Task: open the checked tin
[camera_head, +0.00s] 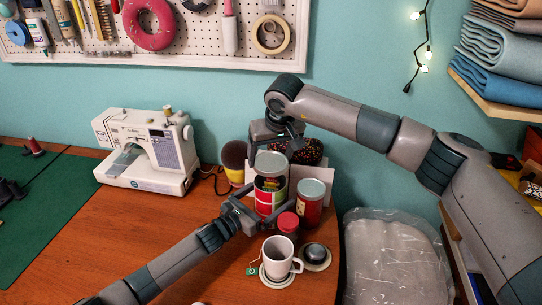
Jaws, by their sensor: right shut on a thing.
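The checked tin (270,201), with red and pale patches, stands upright on the wooden table among other containers. A grey-green round lid (271,164) is above it, with a dark band between lid and body; I cannot tell clearly whether the two are fully apart. My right gripper (278,142) comes down from above and is shut on the lid. My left gripper (256,208) is low at the tin's left and front, its fingers spread around the tin's side. It hides part of the tin's lower body.
A red tin with pale lid (311,190) and a small red-lidded jar (288,223) stand close right. A white mug (279,256) on a saucer and a dark round object (315,252) are in front. A sewing machine (150,148) stands left. The table's left front is mostly clear.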

